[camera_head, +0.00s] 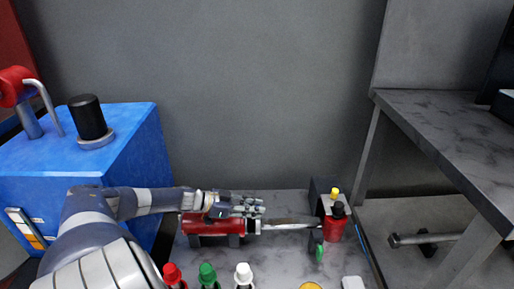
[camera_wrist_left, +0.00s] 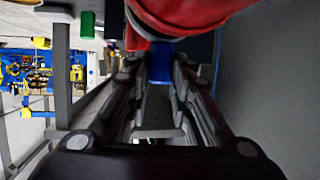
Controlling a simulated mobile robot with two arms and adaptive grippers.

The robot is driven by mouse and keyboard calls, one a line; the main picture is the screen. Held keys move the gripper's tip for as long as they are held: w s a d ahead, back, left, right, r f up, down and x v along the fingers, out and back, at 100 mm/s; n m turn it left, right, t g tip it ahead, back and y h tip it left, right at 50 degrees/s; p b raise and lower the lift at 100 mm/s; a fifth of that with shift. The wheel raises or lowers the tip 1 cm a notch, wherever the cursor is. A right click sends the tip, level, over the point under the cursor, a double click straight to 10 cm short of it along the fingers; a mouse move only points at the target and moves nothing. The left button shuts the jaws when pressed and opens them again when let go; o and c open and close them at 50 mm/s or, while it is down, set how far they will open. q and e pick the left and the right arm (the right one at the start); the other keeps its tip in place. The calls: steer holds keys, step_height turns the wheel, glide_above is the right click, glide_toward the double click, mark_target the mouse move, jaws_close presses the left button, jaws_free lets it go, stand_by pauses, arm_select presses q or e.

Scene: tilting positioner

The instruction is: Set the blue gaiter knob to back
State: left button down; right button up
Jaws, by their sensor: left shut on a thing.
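A blue piece, seemingly the blue gaiter knob (camera_wrist_left: 160,63), shows in the left wrist view between my fingertips, under a red rounded body (camera_wrist_left: 185,14). My left gripper (camera_head: 261,208) reaches in from the left over the red device (camera_head: 200,228) on the grey table. It also shows in the left wrist view (camera_wrist_left: 158,74), with its fingers on either side of the blue piece and shut on it. In the head view the blue knob is hidden behind the gripper, and its setting cannot be read. My right gripper is not in view.
A red container with a black top (camera_head: 335,226) and a dark box (camera_head: 321,193) stand right of the device. Red (camera_head: 172,273), green (camera_head: 207,273) and white (camera_head: 243,272) capped items stand in front. A blue cabinet (camera_head: 135,135) is left, a grey workbench (camera_head: 445,125) right.

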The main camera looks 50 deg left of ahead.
arm_select(q)
steer(key=shift+s+a, duration=0.1)
steer(key=c, duration=1.8)
jaws_free()
steer(key=o, duration=0.4)
steer(key=shift+s+a, duration=0.1)
steer(key=shift+s, duration=0.1)
step_height(320, 180, up, 10)
